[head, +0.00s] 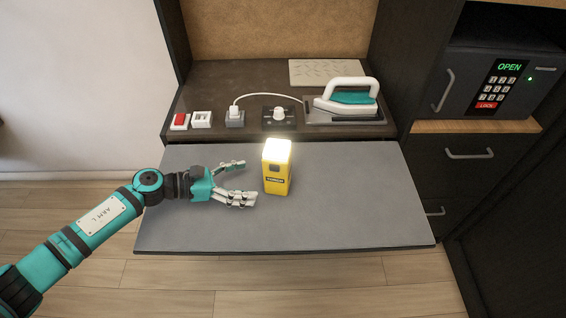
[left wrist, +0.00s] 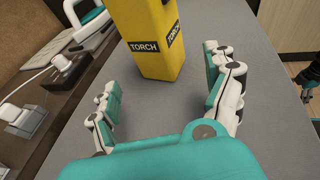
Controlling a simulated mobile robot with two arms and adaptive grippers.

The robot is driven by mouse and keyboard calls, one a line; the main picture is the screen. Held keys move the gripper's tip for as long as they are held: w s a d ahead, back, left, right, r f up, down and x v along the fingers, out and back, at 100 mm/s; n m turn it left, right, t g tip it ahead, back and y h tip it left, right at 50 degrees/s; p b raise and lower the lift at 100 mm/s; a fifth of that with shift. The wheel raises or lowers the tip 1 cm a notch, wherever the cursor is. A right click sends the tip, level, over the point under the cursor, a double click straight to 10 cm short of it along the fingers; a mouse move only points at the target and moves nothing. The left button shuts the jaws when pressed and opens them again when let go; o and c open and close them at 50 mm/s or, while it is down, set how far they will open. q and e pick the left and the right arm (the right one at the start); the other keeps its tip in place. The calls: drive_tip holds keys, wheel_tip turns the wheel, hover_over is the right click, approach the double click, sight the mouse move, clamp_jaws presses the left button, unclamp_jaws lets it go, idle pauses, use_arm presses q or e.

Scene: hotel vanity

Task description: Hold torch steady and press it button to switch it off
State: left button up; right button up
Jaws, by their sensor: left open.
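A yellow torch (head: 277,170) stands upright on the grey pull-out board, its top glowing bright. A small dark button (head: 275,169) shows on its front face. My left gripper (head: 248,181) is open just left of the torch, its fingers pointing at it and apart from it. In the left wrist view the torch (left wrist: 150,45) stands ahead of the open fingers (left wrist: 165,95), with TORCH labels on two faces; its top is cut off there.
The grey board (head: 350,210) is otherwise clear. Behind it, on the dark shelf, are a red switch (head: 180,121), a white switch (head: 202,119), a plug with a cord (head: 235,117), a dial (head: 279,115) and an iron (head: 346,100). A safe (head: 497,83) reading OPEN is at right.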

sight(274, 179)
use_arm(q)
drive_tip(key=x, duration=0.3)
drive_tip(key=shift+w+d, duration=0.1)
drive_tip(key=shift+d, duration=0.2)
drive_tip(key=b+x, duration=0.1)
drive_tip(key=x, duration=0.2)
drive_tip(key=shift+w+d+f, duration=0.1)
drive_tip(key=shift+d+f, duration=0.05)
drive_tip(key=shift+f, duration=0.15)
drive_tip(key=shift+w+d+f+b, duration=0.1)
drive_tip(key=shift+w+d+b, duration=0.15)
drive_tip(key=shift+d, duration=0.35)
use_arm(e)
drive_tip(key=shift+s+a+f, duration=0.25)
drive_tip(key=shift+a+f, duration=0.4)
drive_tip(key=shift+f, duration=0.1)
use_arm(q)
drive_tip(key=shift+s, duration=0.1)
